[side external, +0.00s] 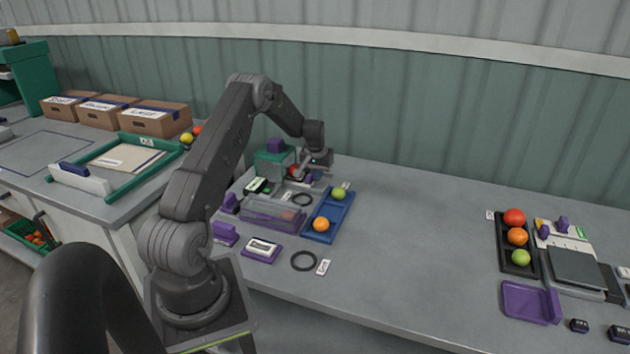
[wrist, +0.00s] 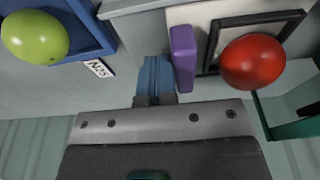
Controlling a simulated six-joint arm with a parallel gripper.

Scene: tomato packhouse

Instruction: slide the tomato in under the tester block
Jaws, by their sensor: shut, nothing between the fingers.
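The red tomato (wrist: 252,62) sits at a dark square frame on a pale plate in the wrist view. It also shows small and partly hidden in the side view (side external: 293,171). The green tester block with a purple top (side external: 272,163) stands to the left of the tomato; a green edge (wrist: 297,128) close to the tomato shows at the right of the wrist view. My gripper (wrist: 155,75) is shut and empty, with blue fingers. It is beside a purple upright block (wrist: 183,58), which stands between the fingers and the tomato. I cannot tell whether the fingers touch that block.
A blue tray (side external: 318,228) holds a green tomato (side external: 338,194) and an orange one (side external: 321,224). A clear-lidded purple box (side external: 272,213) and a black ring (side external: 303,261) lie nearer. A black tray (side external: 510,260) and a scale (side external: 576,268) stand far right. The middle table is clear.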

